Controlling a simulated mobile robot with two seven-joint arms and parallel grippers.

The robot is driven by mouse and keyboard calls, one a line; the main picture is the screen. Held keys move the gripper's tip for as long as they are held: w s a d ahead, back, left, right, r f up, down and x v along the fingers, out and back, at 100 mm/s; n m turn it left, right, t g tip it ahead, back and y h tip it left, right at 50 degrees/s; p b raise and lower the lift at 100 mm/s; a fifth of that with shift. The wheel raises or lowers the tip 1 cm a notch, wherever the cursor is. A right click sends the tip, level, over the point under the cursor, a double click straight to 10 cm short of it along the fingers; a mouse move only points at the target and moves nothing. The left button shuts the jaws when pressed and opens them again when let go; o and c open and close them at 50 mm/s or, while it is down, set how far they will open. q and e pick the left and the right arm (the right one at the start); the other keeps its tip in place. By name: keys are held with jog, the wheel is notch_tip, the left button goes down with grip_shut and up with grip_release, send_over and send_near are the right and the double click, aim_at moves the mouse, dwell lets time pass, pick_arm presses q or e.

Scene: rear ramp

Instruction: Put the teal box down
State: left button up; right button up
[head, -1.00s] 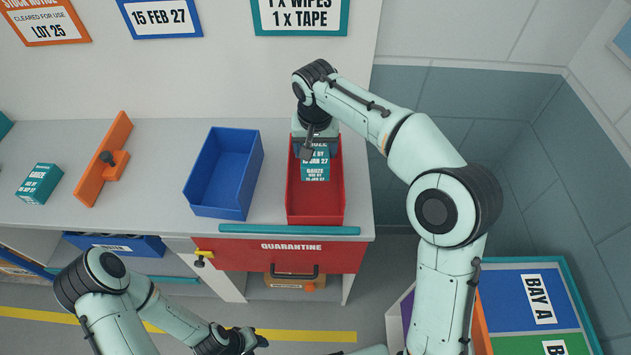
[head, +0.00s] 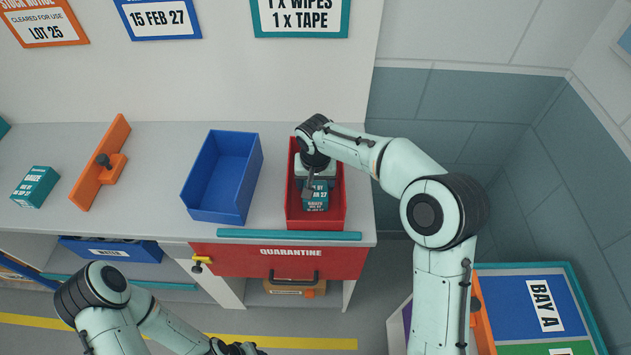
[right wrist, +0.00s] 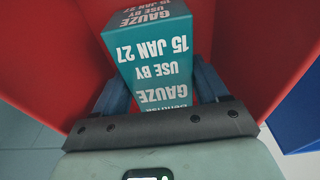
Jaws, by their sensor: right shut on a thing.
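A teal box (head: 316,201) with gauze and 15 JAN 27 lettering is held in my right gripper (head: 316,184), inside the red tray (head: 291,200) on the counter. In the right wrist view the teal box (right wrist: 150,45) sits between the two fingers (right wrist: 163,84), with red tray walls (right wrist: 60,50) on both sides. Whether its underside touches the tray floor is hidden. My left gripper (head: 238,348) is at the bottom edge, away from the counter; its fingers do not show clearly.
An empty blue bin (head: 222,178) stands left of the red tray. An orange handled board (head: 103,165) and another teal gauze box (head: 36,187) lie farther left. A teal strip (head: 288,235) runs along the counter's front edge, above the red QUARANTINE drawer (head: 315,264).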

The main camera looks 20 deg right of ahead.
aim_at(315, 187)
jog(key=shift+f, duration=0.1)
jog(key=o, duration=1.1)
pick_arm(q)
jog(key=shift+s+f, duration=0.1)
pick_arm(e)
jog(key=shift+o, duration=0.2)
jog(key=shift+r, duration=0.2)
pick_arm(q)
jog(key=shift+w+r+p, duration=0.5)
jog(key=shift+w+r, duration=0.2)
jog(key=shift+r, duration=0.1)
pick_arm(e)
notch_tip(315, 187, up, 12)
jog(key=s, duration=0.1)
jog(key=shift+s+a, duration=0.25)
jog(key=shift+s, duration=0.1)
jog(key=shift+f, duration=0.15)
